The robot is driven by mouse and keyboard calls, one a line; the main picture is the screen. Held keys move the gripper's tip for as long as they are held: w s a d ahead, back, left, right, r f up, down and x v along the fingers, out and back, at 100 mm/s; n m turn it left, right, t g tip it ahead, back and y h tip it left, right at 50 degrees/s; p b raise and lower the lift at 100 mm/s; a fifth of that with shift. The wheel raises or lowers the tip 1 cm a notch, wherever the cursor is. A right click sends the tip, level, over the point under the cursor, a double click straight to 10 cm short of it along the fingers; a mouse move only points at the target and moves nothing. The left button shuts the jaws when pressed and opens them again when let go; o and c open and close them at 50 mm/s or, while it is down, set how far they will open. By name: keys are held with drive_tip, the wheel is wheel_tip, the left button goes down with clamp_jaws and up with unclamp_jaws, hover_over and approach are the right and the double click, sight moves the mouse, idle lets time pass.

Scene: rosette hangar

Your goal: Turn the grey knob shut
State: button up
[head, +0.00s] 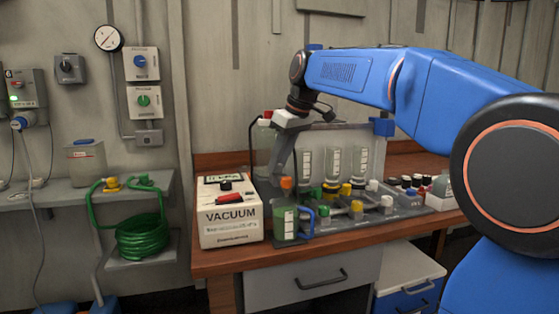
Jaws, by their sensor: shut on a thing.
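Several knobs and caps stand on the bench unit (325,218). Pale grey ones show toward its right, one at the back (372,186) and one nearer the front (387,201). I cannot tell which way they are turned. My gripper (281,180) points down at the left end of the unit, well left of these grey knobs. Its tips meet an orange cap (287,184) above a green container (285,223), and it looks shut on that cap. The fingertips are small and partly hidden.
A white vacuum box (229,213) stands close left of my gripper. Yellow knobs (357,207) and upright clear cylinders (333,166) crowd the unit. A blue handle (308,221) is beside the green container. A dark-knobbed grey box (69,68) hangs on the wall.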

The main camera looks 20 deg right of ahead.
drive_tip(key=m, duration=0.2)
drive_tip(key=m+h, duration=0.1)
drive_tip(key=m, duration=0.1)
drive_tip(key=shift+a+t+h, duration=0.15)
drive_tip(key=shift+t+h, duration=0.15)
drive_tip(key=m, duration=0.2)
drive_tip(key=m+h, duration=0.1)
drive_tip(key=m, duration=0.1)
drive_tip(key=shift+a+h, duration=0.15)
drive_tip(key=shift+h, duration=0.15)
drive_tip(key=m, duration=0.2)
drive_tip(key=m+h, duration=0.1)
drive_tip(key=m, duration=0.1)
drive_tip(key=shift+a+h, duration=0.1)
drive_tip(key=shift+h, duration=0.2)
drive_tip(key=shift+m+g+h, duration=0.5)
drive_tip(key=shift+m+h, duration=0.1)
drive_tip(key=shift+m, duration=1.6)
drive_tip(key=o, duration=0.8)
drive_tip(key=shift+c, duration=0.2)
drive_tip(key=shift+a, duration=0.1)
drive_tip(key=v, duration=1.7)
drive_tip(key=shift+w+r, duration=0.2)
drive_tip(key=shift+r, duration=0.05)
